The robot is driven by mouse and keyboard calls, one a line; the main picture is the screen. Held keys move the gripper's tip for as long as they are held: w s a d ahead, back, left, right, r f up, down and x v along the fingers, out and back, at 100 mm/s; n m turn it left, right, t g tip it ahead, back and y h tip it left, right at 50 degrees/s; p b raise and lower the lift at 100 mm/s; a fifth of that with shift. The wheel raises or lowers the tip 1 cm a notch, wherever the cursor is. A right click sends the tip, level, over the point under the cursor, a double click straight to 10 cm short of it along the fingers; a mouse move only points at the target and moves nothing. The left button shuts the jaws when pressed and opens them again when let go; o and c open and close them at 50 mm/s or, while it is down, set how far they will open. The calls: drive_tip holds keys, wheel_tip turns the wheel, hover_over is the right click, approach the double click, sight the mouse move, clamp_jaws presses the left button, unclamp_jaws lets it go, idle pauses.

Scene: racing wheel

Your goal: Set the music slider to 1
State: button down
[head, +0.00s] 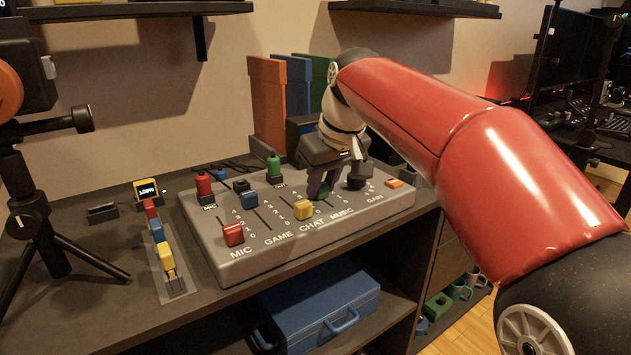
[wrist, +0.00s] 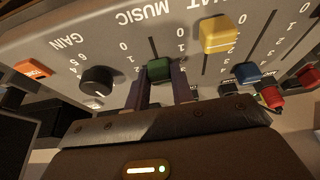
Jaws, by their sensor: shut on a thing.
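The mixer board (head: 240,262) lies on the desk with labelled sliders MIC, GAME, CHAT and MUSIC. My gripper (wrist: 158,82) is shut on this knob, with one finger on each side. In the head view my gripper (head: 319,188) reaches down to the MUSIC track and hides most of it.
The yellow chat knob (wrist: 222,33) stands beside the music slider. The black gain dial (wrist: 97,80) and an orange button (wrist: 33,69) are on the other side. The red mic knob (head: 233,234) is at the front left. Upright coloured panels (head: 268,105) stand behind the board.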

drive_tip(key=shift+s+d, duration=0.5)
drive_tip(key=shift+s, duration=0.2)
drive_tip(key=c, duration=1.2)
unclamp_jaws()
drive_tip(key=p+v, duration=0.1)
drive_tip(key=v, duration=0.6)
drive_tip(key=shift+r, duration=0.35)
drive_tip(key=shift+s+d, duration=0.1)
drive_tip(key=shift+s, duration=0.15)
